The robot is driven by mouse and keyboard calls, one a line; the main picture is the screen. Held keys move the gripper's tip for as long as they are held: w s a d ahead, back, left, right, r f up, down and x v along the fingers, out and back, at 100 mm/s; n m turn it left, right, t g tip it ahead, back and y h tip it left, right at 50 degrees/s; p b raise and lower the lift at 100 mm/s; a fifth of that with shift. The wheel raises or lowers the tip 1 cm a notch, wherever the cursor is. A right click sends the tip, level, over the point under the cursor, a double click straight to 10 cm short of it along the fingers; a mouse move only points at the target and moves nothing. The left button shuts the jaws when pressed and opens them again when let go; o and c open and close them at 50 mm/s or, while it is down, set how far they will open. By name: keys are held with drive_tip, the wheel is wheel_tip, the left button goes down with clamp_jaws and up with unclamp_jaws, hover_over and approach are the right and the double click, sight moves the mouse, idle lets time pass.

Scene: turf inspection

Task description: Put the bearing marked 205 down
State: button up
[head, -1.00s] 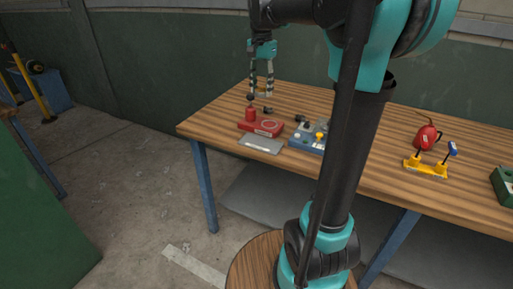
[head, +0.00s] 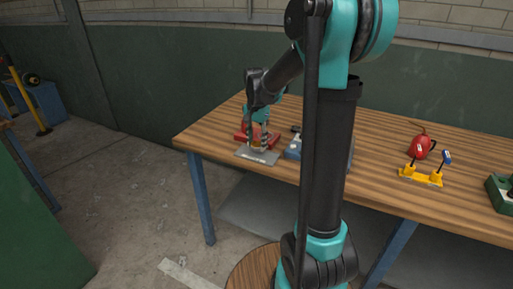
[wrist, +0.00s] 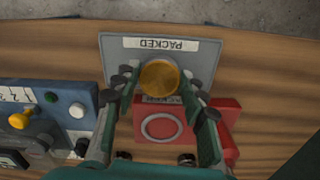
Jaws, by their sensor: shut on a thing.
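My gripper (wrist: 160,82) is shut on a round brass-coloured piece (wrist: 159,76), taken as the bearing; no 205 mark can be read on it. In the wrist view it lies over a grey plate (wrist: 203,64) with a label reading PACKED. In the head view my gripper (head: 258,143) points down at the same grey plate (head: 270,158) near the table's front left edge. The piece is low over the plate; I cannot tell whether it touches.
A red block with a pale ring (wrist: 163,128) adjoins the plate. A blue box with knobs and buttons (wrist: 60,97) stands beside it. Farther right on the table (head: 380,180) are a yellow stand (head: 420,177), a red rounded object (head: 420,146) and a green box (head: 500,193).

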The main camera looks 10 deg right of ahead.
sight(257, 145)
drive_tip(key=shift+f, duration=1.25)
drive_tip(key=shift+f, duration=0.15)
drive_tip(key=o, duration=1.4)
wheel_tip(257, 145, up, 12)
drive_tip(key=s+d+f+n+t, duration=0.2)
drive_tip(key=s+f+n, duration=0.2)
drive_tip(key=s+f, duration=0.5)
drive_tip(key=s+d+f+n+t, duration=0.2)
drive_tip(key=s+f+n, duration=0.3)
drive_tip(key=s+f, duration=0.4)
drive_tip(key=s, duration=0.4)
drive_tip(key=shift+w+d+f, duration=0.1)
